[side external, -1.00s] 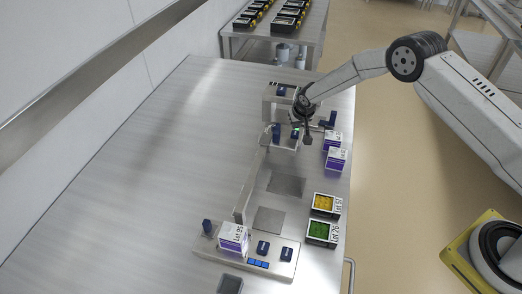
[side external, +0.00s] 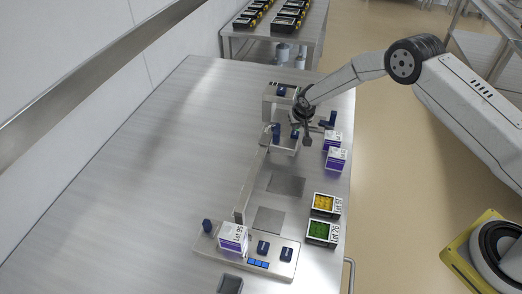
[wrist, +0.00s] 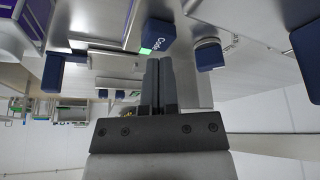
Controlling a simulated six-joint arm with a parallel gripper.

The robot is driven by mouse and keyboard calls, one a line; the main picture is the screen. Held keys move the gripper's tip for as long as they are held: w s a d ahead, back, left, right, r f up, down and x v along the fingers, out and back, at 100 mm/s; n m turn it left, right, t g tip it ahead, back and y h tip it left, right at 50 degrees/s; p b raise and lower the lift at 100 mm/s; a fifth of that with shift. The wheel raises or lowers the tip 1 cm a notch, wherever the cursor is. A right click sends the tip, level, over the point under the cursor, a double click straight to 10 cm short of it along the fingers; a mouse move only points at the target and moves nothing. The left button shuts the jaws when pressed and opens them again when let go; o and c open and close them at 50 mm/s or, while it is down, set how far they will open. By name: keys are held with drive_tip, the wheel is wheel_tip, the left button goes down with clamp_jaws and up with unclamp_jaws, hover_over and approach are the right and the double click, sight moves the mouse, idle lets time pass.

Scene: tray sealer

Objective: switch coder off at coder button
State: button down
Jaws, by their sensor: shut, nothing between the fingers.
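The coder button (wrist: 158,34) is a dark blue block with a partly visible white label starting "Cod" in the wrist view. A green patch (wrist: 146,50) shows at its lower left edge. In the side view the coder button (side external: 294,134) sits on the far metal unit, partly hidden by my gripper. My gripper (wrist: 159,62) is shut and empty, with its fingertips close to the button's lower edge. Whether they touch it I cannot tell. In the side view my gripper (side external: 304,138) hangs just right of the button.
Another blue knob (wrist: 208,54) stands close to the right of my fingers, and a blue block (wrist: 52,72) to the left. Purple-white boxes (side external: 336,159) stand near the table's right edge. A near panel (side external: 205,245) carries blue controls and a box. The table's left half is clear.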

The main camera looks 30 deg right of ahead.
drive_tip(key=shift+f, duration=1)
drive_tip(key=shift+r, duration=1.3)
drive_tip(key=shift+r, duration=0.15)
wheel_tip(320, 180, up, 12)
idle(0.9)
